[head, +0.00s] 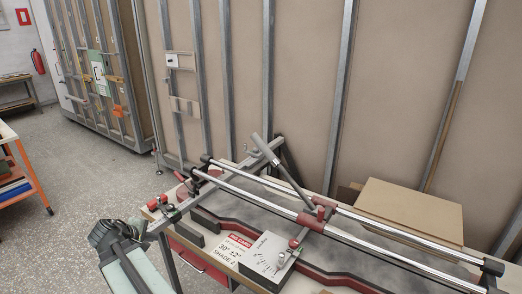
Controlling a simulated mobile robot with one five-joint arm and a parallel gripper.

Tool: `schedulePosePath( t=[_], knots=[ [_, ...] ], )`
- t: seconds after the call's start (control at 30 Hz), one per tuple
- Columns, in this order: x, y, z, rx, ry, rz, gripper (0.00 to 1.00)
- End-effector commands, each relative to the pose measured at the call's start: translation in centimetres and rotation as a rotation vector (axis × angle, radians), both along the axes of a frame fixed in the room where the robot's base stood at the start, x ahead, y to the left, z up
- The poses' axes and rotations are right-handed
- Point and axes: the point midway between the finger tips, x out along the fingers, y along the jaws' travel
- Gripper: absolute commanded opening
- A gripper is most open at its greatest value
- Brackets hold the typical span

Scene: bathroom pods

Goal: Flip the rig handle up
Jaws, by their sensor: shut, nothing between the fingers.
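The rig (262,192) is a pair of long chrome rails over the workbench. Its handle (265,149) has a thick grey grip at the upper left end and a thin rod running down to a red clamp (320,211) on the rails. The handle is tilted to the left, with the grip by a metal crossbar. My gripper (118,236), dark, at the end of my pale arm, is at the lower left, off the bench's left end and well apart from the handle. It is shut and empty; its fingertips are hard to make out.
A labelled block (238,250) with a dial plate sits in front of the rails. A cardboard box (409,207) is on the right behind them. Metal-framed wall panels (305,80) stand behind the bench. Open floor (95,175) is at the left, beside an orange-framed table (30,172).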

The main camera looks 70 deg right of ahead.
Motion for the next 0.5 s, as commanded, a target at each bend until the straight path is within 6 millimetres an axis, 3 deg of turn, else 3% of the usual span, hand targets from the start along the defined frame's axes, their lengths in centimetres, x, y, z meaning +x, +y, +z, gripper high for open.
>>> schedulePosePath(
  t=[0.03, 0.1, 0.2, 0.33, 0.4, 0.5],
  knots=[
    [-2.7, -5.9, 2.4, -0.11, 0.058, 0.001, 0.0],
    [-6.6, -12.9, 5.7, -0.262, 0.174, 0.023, 0.0],
    [-12.4, -20.7, 10.2, -0.439, 0.373, 0.056, 0.0],
    [-18.5, -26.8, 14.4, -0.576, 0.612, 0.093, 0.0],
    [-20.6, -28.5, 15.7, -0.612, 0.701, 0.109, 0.0],
    [-21.9, -29.6, 16.6, -0.635, 0.766, 0.122, 0.0]
  ],
)
